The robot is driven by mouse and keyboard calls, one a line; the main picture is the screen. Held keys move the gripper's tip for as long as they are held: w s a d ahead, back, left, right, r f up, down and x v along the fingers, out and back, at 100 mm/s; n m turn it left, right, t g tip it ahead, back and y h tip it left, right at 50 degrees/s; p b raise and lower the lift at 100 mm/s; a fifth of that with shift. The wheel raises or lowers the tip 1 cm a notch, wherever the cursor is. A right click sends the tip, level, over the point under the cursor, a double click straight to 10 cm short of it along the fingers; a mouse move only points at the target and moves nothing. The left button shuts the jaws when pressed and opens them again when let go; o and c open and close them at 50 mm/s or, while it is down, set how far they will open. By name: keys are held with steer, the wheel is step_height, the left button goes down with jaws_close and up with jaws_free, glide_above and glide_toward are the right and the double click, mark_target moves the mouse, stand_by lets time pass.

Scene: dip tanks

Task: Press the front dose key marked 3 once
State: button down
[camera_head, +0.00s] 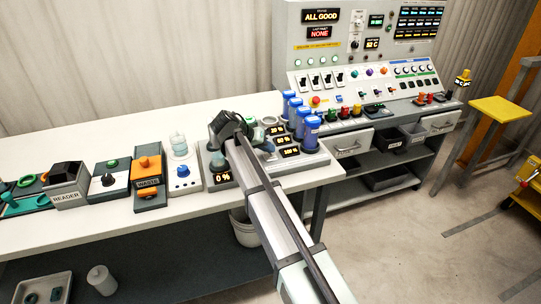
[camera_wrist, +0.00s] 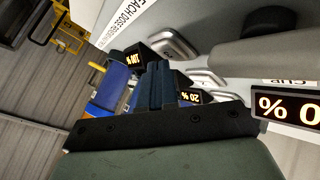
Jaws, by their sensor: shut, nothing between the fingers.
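The dosing station (camera_head: 318,161) stands at the right end of the white bench. Its three small displays read 20 %, 62 % and 100 % in the head view; the front one (camera_head: 289,152) reads 100 %. In the wrist view silver dose keys show beside the displays: one (camera_wrist: 174,44) near the 100 % display (camera_wrist: 147,54), another (camera_wrist: 207,79) near the 20 % display (camera_wrist: 192,96). I cannot read any number on the keys. My gripper (camera_wrist: 160,68) is shut and empty over the station, its fingers hiding the middle display. Contact with a key cannot be told.
Several blue cylinders (camera_head: 311,130) stand beside the displays, close to my fingers. A 0 % display (camera_head: 222,177) sits at the station's left. A control panel (camera_head: 365,78) rises behind.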

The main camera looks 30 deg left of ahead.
mark_target(268, 155)
steer(key=shift+f, duration=0.5)
stand_by(0.6)
stand_by(0.3)
steer(key=shift+r, duration=0.95)
steer(key=shift+r, duration=2.5)
